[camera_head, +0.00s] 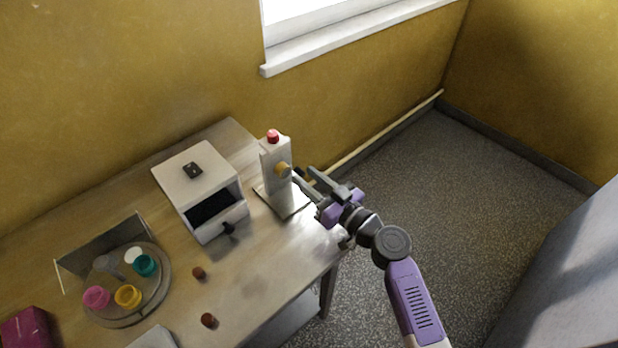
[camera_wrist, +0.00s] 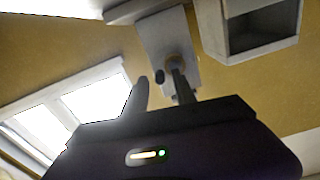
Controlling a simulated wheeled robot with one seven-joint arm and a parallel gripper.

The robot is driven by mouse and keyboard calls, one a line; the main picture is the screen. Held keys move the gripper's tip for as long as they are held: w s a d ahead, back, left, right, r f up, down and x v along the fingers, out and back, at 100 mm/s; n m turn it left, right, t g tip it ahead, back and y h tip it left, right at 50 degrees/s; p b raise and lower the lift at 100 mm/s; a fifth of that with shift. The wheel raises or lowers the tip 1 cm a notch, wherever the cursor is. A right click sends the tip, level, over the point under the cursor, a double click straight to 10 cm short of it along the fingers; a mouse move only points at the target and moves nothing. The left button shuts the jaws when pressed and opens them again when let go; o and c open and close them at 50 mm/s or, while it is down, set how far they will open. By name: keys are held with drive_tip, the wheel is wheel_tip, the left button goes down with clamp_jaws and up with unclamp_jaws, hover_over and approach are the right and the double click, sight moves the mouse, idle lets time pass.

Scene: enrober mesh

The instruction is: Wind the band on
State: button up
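A pale upright post (camera_head: 270,163) stands on a flat plate at the table's right end, with a red cap on top. A tan round hub (camera_head: 283,169) sits on its side; the hub also shows in the wrist view (camera_wrist: 177,61). A small black knob (camera_wrist: 160,76) shows beside the hub in the wrist view. My gripper (camera_head: 304,176) is at the post's right side, fingers pointing at the hub and knob. In the wrist view its two fingers (camera_wrist: 160,84) are apart, with the knob seen between their tips. I cannot tell whether either finger touches it. No band can be made out.
A white box (camera_head: 185,172) with a dark front opening stands left of the post. A round tray (camera_head: 118,322) with several coloured cups is at the left. Two brown pieces (camera_head: 198,273) lie on the table (camera_head: 255,270). A magenta box (camera_head: 28,328) is at lower left.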

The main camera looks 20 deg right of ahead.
sight(285, 184)
clamp_jaws()
drive_tip(key=shift+f+b, duration=0.1)
drive_tip(key=shift+b, duration=0.2)
